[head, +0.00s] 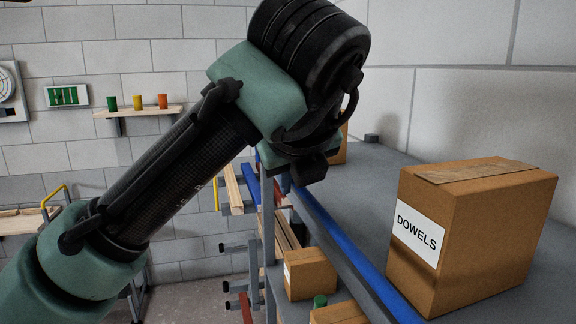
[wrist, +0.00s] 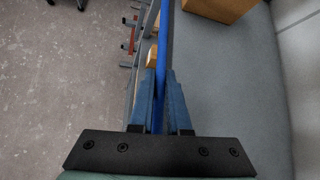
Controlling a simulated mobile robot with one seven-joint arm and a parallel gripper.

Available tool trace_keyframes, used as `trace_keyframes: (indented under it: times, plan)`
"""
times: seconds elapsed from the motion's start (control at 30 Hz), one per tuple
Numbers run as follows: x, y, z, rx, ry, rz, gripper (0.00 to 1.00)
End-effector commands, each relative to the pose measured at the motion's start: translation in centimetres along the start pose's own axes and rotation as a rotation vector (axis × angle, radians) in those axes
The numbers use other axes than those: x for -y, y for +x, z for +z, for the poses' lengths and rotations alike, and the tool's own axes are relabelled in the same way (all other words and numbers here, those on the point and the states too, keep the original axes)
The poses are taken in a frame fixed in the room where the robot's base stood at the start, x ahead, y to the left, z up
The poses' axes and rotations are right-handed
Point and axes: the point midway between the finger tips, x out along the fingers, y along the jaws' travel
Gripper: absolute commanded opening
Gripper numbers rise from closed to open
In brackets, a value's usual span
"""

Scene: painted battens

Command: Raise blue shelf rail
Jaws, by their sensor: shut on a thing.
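The blue shelf rail (head: 345,247) runs along the front edge of the grey shelf (head: 350,190) in the head view. In the wrist view the blue rail (wrist: 168,45) runs up the picture from between my fingers. My gripper (wrist: 158,88) is shut on it, one finger on each side. In the head view my gripper is mostly hidden behind my dark wrist, at the rail's far part. I cannot tell whether there is a gap under the rail.
A cardboard box marked DOWELS (head: 455,240) stands on the shelf close to the rail. Smaller boxes (head: 309,273) sit below the shelf's front. Coloured battens (head: 235,190) lie on a rack at left. Several cups stand on a wall ledge (head: 140,111).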

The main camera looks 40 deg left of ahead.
Motion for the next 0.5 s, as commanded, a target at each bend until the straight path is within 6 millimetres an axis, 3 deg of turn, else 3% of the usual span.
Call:
trace_keyframes:
  times: [0.5]
  plan:
    - [0.21,0.26,-0.31,-0.007,0.047,0.049,0.0]
